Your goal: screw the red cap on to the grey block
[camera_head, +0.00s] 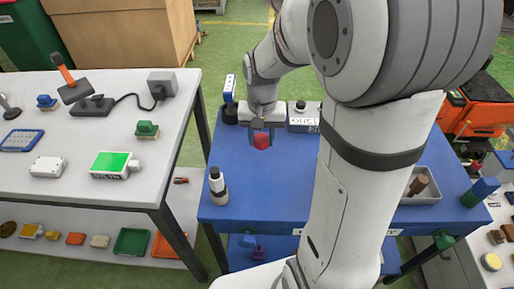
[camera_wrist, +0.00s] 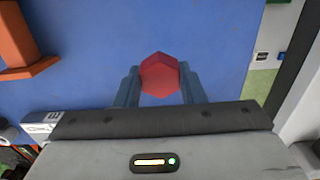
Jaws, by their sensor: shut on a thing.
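The red cap (camera_head: 261,142) is held between the blue fingers of my gripper (camera_head: 261,134), above the blue table. The wrist view shows the cap (camera_wrist: 160,76) as a faceted red piece with a finger on each side, and my gripper (camera_wrist: 160,88) shut on it. A grey box with dark lettering (camera_head: 303,125) stands at the back of the blue table, right of my gripper. I cannot tell for sure whether it is the grey block. The cap is apart from it. My arm hides part of the table.
The blue table (camera_head: 270,190) is clear in front of my gripper. A white bottle with a dark top (camera_head: 217,180) stands at its left edge. A grey tray (camera_head: 422,184) with a brown cylinder is at the right. A white table (camera_head: 100,130) with several tools stands left.

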